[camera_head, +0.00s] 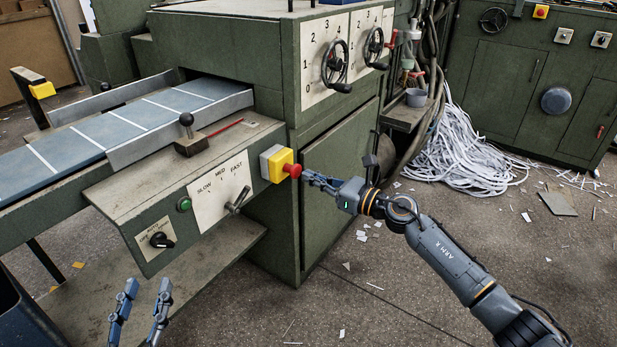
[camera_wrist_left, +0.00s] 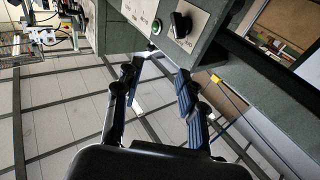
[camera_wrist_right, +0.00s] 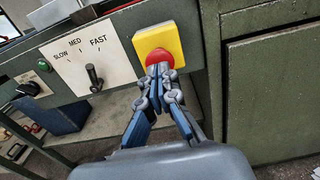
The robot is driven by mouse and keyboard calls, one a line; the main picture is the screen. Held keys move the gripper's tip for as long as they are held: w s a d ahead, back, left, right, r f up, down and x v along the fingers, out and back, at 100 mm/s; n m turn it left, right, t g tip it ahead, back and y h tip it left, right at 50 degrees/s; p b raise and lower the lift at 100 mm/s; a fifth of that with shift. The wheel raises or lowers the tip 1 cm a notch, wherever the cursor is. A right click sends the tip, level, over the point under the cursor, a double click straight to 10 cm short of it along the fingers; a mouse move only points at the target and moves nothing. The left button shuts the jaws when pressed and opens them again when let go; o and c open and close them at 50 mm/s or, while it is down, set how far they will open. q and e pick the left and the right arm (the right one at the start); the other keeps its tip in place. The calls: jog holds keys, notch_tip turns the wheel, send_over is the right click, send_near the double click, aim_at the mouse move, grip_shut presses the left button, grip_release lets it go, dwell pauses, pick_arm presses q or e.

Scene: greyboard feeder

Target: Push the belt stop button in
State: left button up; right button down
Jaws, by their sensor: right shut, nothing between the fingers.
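The belt stop button is a red knob (camera_head: 292,170) on a yellow box (camera_head: 276,163) at the right end of the control panel. In the right wrist view the red button (camera_wrist_right: 160,57) sits on its yellow plate (camera_wrist_right: 172,38), partly hidden behind my fingertips. My right gripper (camera_head: 306,175) is shut and empty, its tips at the button's face; I cannot tell if they touch or if the button is pressed. It also shows in the right wrist view (camera_wrist_right: 162,72). My left gripper (camera_head: 146,286) is open and empty, low in front of the panel, also in the left wrist view (camera_wrist_left: 157,70).
The panel carries a green button (camera_head: 184,204), a speed lever (camera_head: 238,200) and a black rotary knob (camera_head: 161,240). The belt (camera_head: 120,125) runs behind it. Handwheels (camera_head: 335,65) are on the machine above. The floor to the right is open, with white strips (camera_head: 465,150) piled further back.

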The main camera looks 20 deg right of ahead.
pick_arm(q)
jog(key=shift+r, duration=0.4)
pick_arm(e)
jog(key=shift+w+a, duration=0.45)
jog(key=shift+w, duration=0.15)
